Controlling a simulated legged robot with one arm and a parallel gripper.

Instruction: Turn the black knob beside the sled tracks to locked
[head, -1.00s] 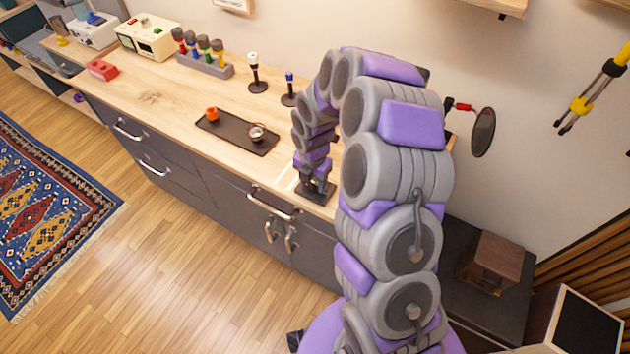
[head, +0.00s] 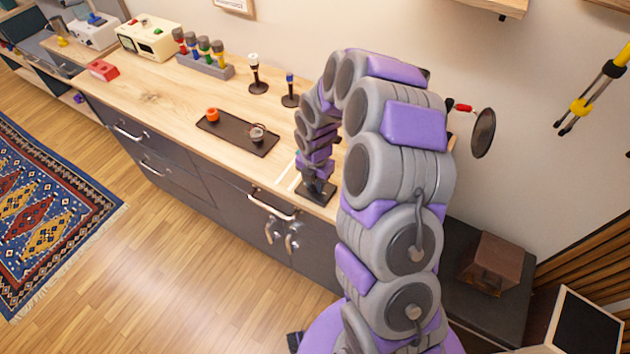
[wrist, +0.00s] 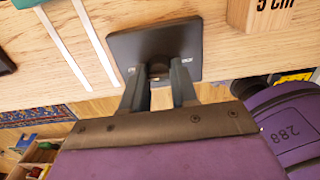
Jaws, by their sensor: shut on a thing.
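The black knob (wrist: 158,68) sits on a square black base plate (wrist: 122,44) on the wooden bench, near the front edge. Two pale parallel sled tracks (wrist: 67,48) run to its left in the wrist view. In the head view the base plate (head: 327,194) shows under my gripper (head: 316,186). In the wrist view my gripper (wrist: 158,86) is shut on the knob, one finger on each side. The fingers and shadow hide most of the knob, and I cannot read its position or any mark on it.
On the bench stand a dark tray (head: 240,137) with an orange ring and a small metal cup, two dark stands (head: 290,92), and a rack of coloured handles (head: 203,55). Wood floor is clear in front.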

